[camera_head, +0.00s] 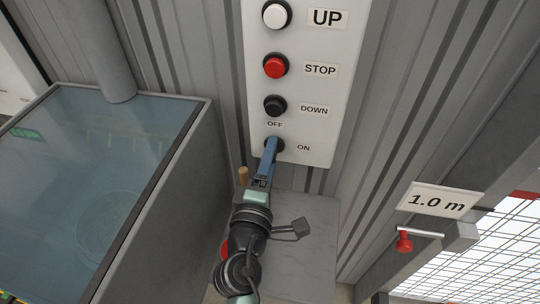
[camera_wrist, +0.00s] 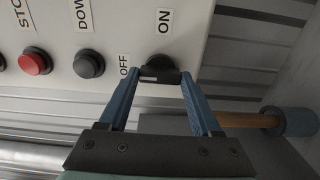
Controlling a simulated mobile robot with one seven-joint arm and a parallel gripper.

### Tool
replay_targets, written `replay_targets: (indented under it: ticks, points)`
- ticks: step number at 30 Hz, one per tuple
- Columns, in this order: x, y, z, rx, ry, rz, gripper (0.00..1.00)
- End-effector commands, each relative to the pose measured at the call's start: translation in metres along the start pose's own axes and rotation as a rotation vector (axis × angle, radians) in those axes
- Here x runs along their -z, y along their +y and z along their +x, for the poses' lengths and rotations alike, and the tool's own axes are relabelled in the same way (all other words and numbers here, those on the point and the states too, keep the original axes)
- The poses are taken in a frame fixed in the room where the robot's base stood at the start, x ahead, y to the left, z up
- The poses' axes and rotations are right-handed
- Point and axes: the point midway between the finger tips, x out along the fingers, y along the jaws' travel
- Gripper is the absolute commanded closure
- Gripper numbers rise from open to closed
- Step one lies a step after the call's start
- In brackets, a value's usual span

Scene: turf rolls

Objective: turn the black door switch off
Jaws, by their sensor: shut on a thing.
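The black door switch (camera_head: 281,145) is the lowest control on the white panel, with OFF printed above it and ON to its right. In the wrist view the switch knob (camera_wrist: 160,66) sits between the two blue fingertips. Its grip bar lies about level there, with a pale mark at the left end, on the side of the OFF label (camera_wrist: 124,65). The ON label (camera_wrist: 163,21) is above it. My gripper (camera_head: 271,142) is at the panel, its fingertips (camera_wrist: 162,77) shut on the bar. In the head view my fingers hide part of the knob.
Above the switch are a black DOWN button (camera_head: 274,106), a red STOP button (camera_head: 275,66) and a white UP button (camera_head: 277,14). A glass-topped tank (camera_head: 190,180) stands left of my arm. A grey ledge (camera_head: 315,225) lies below the panel. A red-handled lever (camera_head: 404,242) is at the right.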

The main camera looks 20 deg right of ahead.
Motion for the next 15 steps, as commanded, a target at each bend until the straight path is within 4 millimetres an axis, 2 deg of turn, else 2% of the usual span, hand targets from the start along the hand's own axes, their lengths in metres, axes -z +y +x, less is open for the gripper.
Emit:
replay_targets:
  ticks: [15]
  points:
    - [0.0004, -0.0010, -0.0003, 0.001, 0.001, -0.032, 0.91]
